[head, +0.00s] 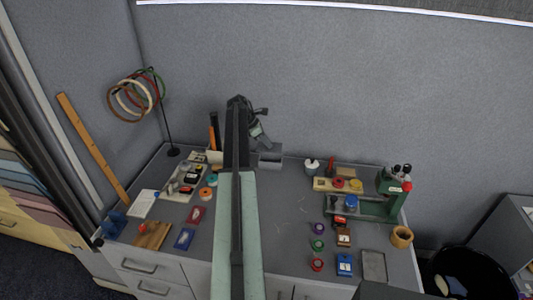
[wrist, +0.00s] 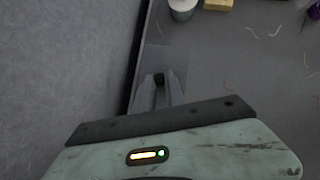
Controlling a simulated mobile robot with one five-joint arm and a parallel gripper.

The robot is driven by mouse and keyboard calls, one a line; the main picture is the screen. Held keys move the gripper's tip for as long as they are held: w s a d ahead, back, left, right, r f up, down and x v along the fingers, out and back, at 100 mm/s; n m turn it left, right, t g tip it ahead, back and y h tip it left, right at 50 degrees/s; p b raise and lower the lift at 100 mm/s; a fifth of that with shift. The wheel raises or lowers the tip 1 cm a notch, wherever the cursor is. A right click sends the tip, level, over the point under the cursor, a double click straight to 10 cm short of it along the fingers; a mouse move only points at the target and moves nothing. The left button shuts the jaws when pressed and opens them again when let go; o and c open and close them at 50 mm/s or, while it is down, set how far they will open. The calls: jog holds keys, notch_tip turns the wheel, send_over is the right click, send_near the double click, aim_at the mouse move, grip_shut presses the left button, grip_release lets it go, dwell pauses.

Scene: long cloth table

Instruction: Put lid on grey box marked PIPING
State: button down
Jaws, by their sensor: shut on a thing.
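My gripper (wrist: 159,88) is shut on a small dark knob (wrist: 159,77). A flat grey piece around the knob looks like the lid (wrist: 155,58); its edges are hard to make out. In the head view my gripper (head: 262,140) is at the back of the table, just above and left of a small grey box (head: 270,159). The box stands by the back wall, partly behind my arm. Its marking cannot be read, and I cannot tell whether the lid touches it.
My arm covers the table's middle. A grey tray (head: 184,184) with small items and orange-handled tools (head: 214,132) are to the left. The centre-right tabletop is fairly clear.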

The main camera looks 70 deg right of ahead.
aim_at(266, 147)
jog(key=shift+d+r, duration=0.45)
jog(key=shift+d, duration=0.2)
jog(key=shift+s+a+p, duration=0.15)
jog(key=shift+s+p, duration=0.05)
jog(key=shift+p, duration=0.1)
notch_tip(266, 147, down, 6)
jog(key=b, duration=0.6)
jog(key=shift+r, duration=0.1)
jog(key=shift+f, duration=0.3)
dwell(0.8)
dwell(0.8)
jog(key=c, duration=0.8)
grip_release()
jog(key=shift+c, duration=0.2)
jog(key=shift+r, duration=0.15)
